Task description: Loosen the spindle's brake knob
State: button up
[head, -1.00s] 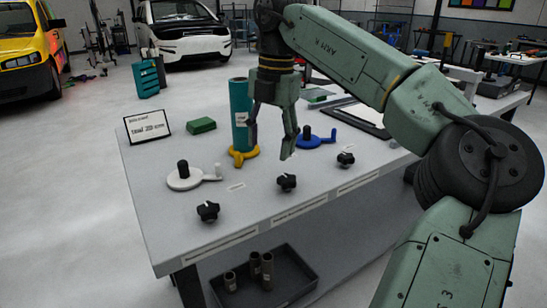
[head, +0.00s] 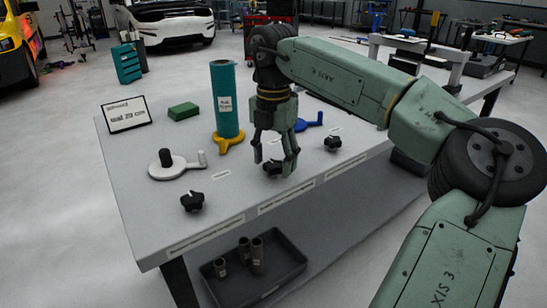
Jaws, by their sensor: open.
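Three black knobs stand along the front of the grey table: a left knob (head: 192,202), a middle knob (head: 272,169) and a right knob (head: 333,143). Behind them are a white spindle (head: 176,168), a yellow spindle (head: 229,144) carrying a teal roll (head: 226,95), and a blue spindle (head: 312,123), partly hidden by my gripper. My gripper (head: 276,156) is open and points down at the middle knob, with its fingers at or just above it. The fingers partly cover that knob; I cannot tell whether they touch it.
The table (head: 140,222) has a sign (head: 126,115) and a green block (head: 184,111) at the back left. A dark tray (head: 225,291) with several brown tubes sits below. The teal roll stands upright close to the left of my gripper.

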jog(key=shift+f, duration=0.1)
jog(key=shift+c, duration=0.4)
jog(key=c, duration=1.1)
